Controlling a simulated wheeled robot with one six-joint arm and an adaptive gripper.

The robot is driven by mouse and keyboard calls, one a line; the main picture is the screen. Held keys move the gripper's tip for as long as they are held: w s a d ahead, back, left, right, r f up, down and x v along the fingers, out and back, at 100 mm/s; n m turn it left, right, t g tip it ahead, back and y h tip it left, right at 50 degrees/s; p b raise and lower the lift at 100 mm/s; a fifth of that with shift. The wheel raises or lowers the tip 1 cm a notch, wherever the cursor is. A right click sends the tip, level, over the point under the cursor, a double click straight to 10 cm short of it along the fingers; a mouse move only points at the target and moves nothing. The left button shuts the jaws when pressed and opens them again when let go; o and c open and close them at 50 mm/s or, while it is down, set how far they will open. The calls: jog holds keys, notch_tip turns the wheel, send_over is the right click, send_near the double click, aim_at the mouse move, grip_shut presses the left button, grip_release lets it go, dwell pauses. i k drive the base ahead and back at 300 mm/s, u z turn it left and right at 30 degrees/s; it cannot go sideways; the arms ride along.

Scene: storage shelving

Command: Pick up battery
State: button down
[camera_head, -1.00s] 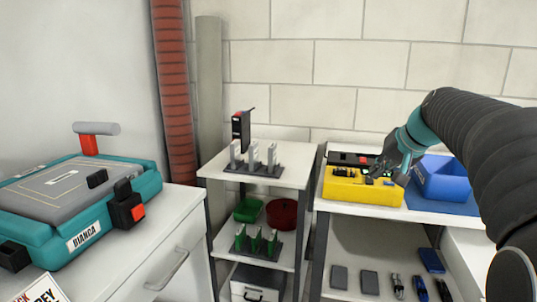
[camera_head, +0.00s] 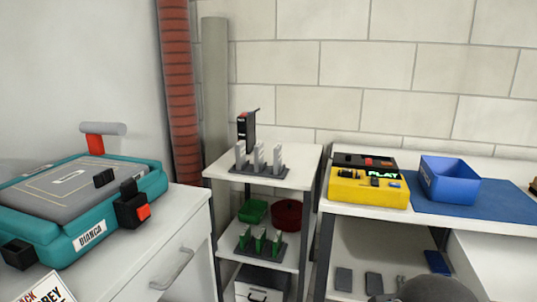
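No object is clearly marked as the battery. A black upright block with red on it (camera_head: 246,130) stands in the grey slotted rack (camera_head: 260,171) on the top shelf. Small dark grey blocks (camera_head: 343,280) lie on the right unit's lower shelf, and a blue block (camera_head: 438,262) lies farther right there. A yellow device (camera_head: 353,197) with a black top and green lettering stands on the right worktop. My gripper is out of view, so its hold cannot be seen. A dark rounded part of my arm shows at the bottom right.
A blue open bin (camera_head: 450,180) sits on a blue mat (camera_head: 485,208) beside the yellow device. A teal case (camera_head: 75,215) rests on the left cabinet. Green holders (camera_head: 260,241) and a red round container (camera_head: 287,213) stand on the middle shelf.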

aim_at(345, 173)
jog(key=z, duration=0.4)
jog(key=i, duration=0.95)
jog(key=z, duration=0.15)
